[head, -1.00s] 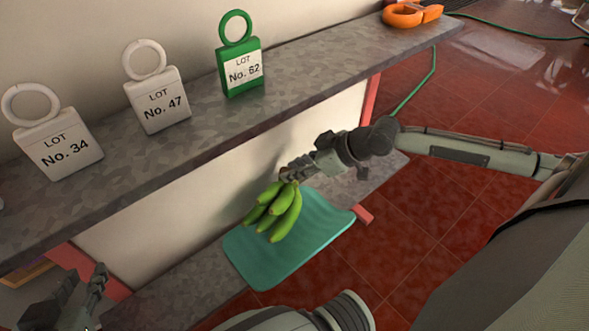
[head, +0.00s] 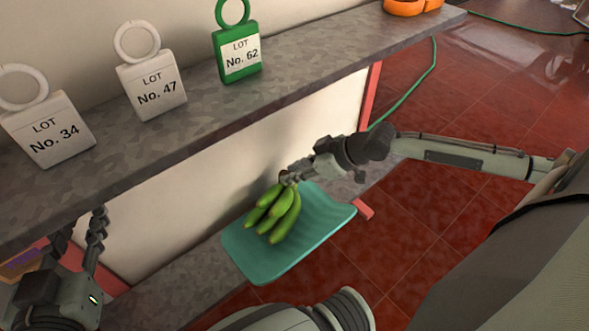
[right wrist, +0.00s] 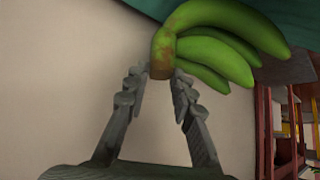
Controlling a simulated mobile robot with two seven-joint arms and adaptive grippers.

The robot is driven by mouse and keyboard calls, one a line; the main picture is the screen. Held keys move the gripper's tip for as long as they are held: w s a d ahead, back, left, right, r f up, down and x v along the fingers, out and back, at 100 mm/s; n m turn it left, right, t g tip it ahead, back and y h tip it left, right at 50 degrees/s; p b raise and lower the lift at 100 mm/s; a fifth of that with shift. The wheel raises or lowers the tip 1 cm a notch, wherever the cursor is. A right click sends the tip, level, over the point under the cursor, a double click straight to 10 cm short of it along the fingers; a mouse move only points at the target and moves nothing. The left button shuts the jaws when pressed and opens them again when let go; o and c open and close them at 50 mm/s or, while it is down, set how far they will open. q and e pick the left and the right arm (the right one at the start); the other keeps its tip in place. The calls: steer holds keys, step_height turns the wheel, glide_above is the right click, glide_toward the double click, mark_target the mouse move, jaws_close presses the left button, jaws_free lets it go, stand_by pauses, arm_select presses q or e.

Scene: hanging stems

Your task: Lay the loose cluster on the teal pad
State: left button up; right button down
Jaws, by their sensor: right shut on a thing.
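The loose cluster is a bunch of green bananas (head: 275,213). It hangs at or just over the teal pad (head: 265,262); I cannot tell whether it touches. My right gripper (head: 289,178) is shut on the brown stem end of the cluster. In the right wrist view the fingers (right wrist: 160,76) close on that stem of the bananas (right wrist: 218,50), with a piece of the teal pad (right wrist: 160,8) behind. My left gripper (head: 98,228) is at the lower left, away from the cluster, and its finger opening does not show clearly.
The pad lies on a low grey shelf (head: 165,295). Above it an upper grey shelf (head: 190,115) carries lot tags: white No. 34 (head: 48,135), white No. 47 (head: 152,92) and green No. 62 (head: 237,58). An orange object (head: 405,7) sits at its far end. Red tiled floor (head: 440,220) lies right.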

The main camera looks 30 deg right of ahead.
steer(key=shift+w+r, duration=0.1)
steer(key=shift+f, duration=0.25)
stand_by(0.5)
steer(key=c, duration=1.2)
jaws_free()
steer(key=shift+f, duration=0.25)
steer(key=v, duration=1.2)
steer(key=shift+r, duration=0.15)
